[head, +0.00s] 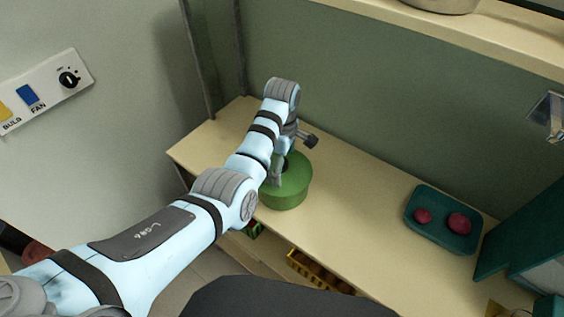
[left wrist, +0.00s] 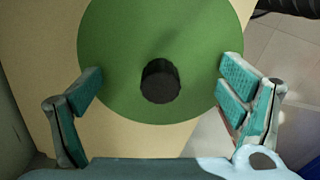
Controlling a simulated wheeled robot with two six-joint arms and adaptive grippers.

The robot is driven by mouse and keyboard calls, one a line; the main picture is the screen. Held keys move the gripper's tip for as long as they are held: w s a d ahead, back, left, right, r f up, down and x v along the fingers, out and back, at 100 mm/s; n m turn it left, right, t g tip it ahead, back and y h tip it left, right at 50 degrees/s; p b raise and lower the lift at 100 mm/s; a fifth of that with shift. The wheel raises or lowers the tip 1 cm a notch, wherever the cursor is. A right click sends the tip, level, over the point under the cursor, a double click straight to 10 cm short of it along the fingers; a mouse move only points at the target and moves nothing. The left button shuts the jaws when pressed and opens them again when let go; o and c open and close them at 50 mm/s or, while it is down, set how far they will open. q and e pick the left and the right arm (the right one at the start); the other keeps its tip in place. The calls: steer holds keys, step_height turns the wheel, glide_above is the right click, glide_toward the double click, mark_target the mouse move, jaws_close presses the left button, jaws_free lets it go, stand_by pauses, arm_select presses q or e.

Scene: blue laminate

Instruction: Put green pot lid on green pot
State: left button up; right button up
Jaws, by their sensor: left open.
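The green pot (head: 285,200) stands upright on the cream shelf, partly behind my left arm in the head view. The green pot lid (head: 297,168) appears to lie flat on top of it, with its rim seeming to line up with the pot. The pot body cannot be made out in the wrist view.
A teal tray (head: 470,240) with two red round items lies further right on the shelf. A dark teal box (head: 510,235) stands at the right edge. A yellow basket (head: 318,270) sits below the shelf. The shelf between pot and tray is clear.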

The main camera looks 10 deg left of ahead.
stand_by(0.8)
arm_select(q)
steer(key=shift+r, duration=2)
